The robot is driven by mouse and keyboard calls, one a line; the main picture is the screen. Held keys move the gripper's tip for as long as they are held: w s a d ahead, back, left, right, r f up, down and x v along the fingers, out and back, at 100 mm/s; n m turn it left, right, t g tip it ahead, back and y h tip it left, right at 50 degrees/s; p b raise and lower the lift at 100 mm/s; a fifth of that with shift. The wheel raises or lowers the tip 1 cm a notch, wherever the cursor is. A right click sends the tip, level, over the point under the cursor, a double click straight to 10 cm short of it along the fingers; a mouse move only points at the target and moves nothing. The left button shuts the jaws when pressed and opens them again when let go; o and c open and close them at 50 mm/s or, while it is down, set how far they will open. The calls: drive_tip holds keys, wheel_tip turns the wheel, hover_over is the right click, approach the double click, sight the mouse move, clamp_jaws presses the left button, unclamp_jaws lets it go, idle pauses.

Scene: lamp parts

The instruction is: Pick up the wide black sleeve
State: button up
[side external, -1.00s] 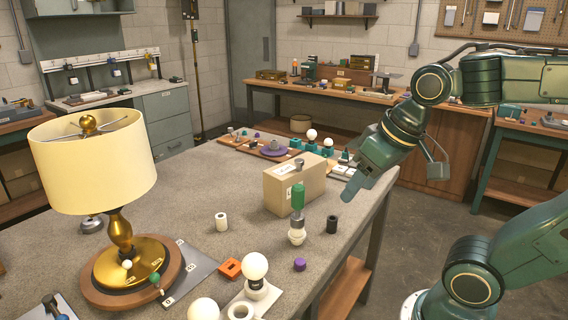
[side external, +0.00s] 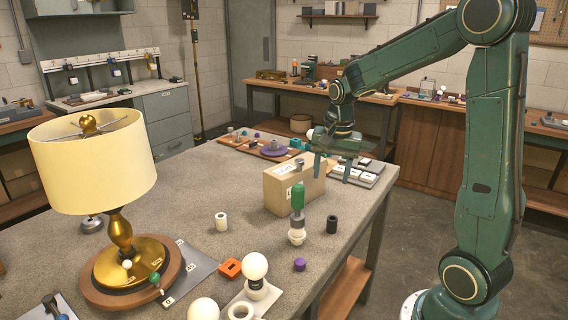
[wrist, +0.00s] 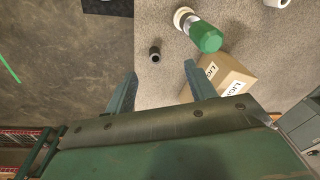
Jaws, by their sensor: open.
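The black sleeve (side external: 332,224) stands upright on the grey table near its right edge, right of a green-handled part. In the wrist view the black sleeve (wrist: 155,56) shows ahead of my fingertips, within the span between them. My gripper (side external: 332,175) is open and empty, with its fingers pointing down above the table behind the sleeve, near the cardboard box. In the wrist view my gripper (wrist: 160,70) shows both fingers apart, with nothing between them.
A cardboard box (side external: 283,194) stands close to my gripper. A green-handled part (side external: 297,205) stands upright beside the sleeve. A purple piece (side external: 299,265), a white sleeve (side external: 221,222), an orange block (side external: 229,268) and a lamp (side external: 120,245) are also on the table.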

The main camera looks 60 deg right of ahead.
sight(333, 218)
drive_tip(key=w+d+f+m+g, duration=0.1)
drive_tip(key=d+f+m, duration=0.3)
drive_tip(key=d+f, duration=0.2)
drive_tip(key=shift+w+d+f+y, duration=0.25)
drive_tip(key=shift+d+y, duration=0.05)
drive_tip(key=shift+d, duration=0.1)
drive_tip(key=shift+f, duration=4.25)
drive_tip(key=shift+f, duration=2.6)
drive_tip(key=c, duration=1)
